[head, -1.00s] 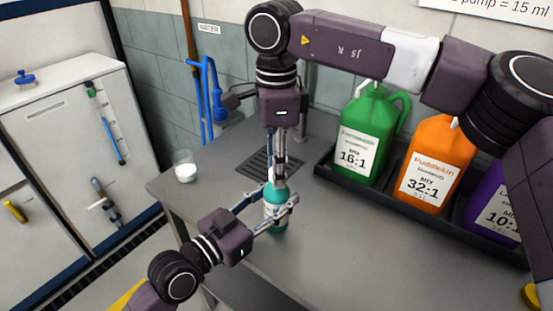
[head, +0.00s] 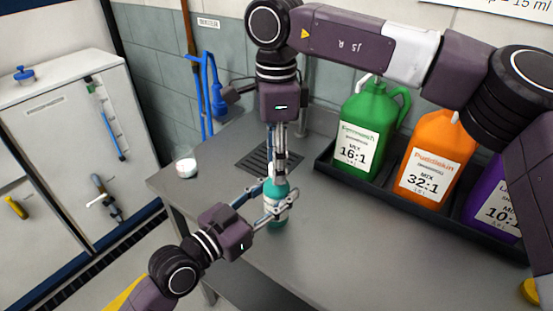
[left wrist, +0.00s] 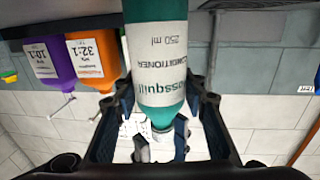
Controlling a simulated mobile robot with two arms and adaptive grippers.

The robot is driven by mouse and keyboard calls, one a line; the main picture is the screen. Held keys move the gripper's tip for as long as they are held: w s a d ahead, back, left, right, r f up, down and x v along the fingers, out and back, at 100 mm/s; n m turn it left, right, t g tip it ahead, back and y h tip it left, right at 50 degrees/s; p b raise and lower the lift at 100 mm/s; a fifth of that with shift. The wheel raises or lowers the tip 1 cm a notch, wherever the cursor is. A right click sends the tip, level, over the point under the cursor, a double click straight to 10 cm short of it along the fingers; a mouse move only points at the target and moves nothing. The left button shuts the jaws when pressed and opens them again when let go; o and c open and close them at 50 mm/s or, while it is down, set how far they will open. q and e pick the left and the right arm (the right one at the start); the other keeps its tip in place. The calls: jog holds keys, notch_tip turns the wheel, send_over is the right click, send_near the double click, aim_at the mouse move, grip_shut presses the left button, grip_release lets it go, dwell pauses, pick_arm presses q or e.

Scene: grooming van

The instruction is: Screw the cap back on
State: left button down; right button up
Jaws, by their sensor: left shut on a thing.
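A teal bottle (head: 277,216) with a white label reading conditioner, 250 ml, stands upright on the grey counter. My left gripper (head: 270,202) is shut around its body. In the left wrist view the bottle (left wrist: 156,60) appears upside down between my left fingers, its narrow neck toward the bottom. My right gripper (head: 277,174) points straight down from above, its fingers close together right over the bottle's top. The cap cannot be made out; the right fingers cover that spot, so I cannot tell whether they grip it or whether it sits on the neck.
A black tray (head: 332,176) at the back right holds green (head: 366,125), orange (head: 431,160) and purple (head: 495,208) jugs. A small clear cup (head: 185,165) with white contents stands near the counter's left edge. A drain grate (head: 262,160) lies behind the bottle.

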notch_tip(320, 180, up, 12)
dwell(0.6)
pick_arm(q)
jog(key=c, duration=1.1)
grip_release()
jog(key=shift+c, duration=0.2)
jog(key=v, duration=1.1)
jog(key=shift+w+f, duration=0.1)
jog(key=shift+s+a, duration=0.4)
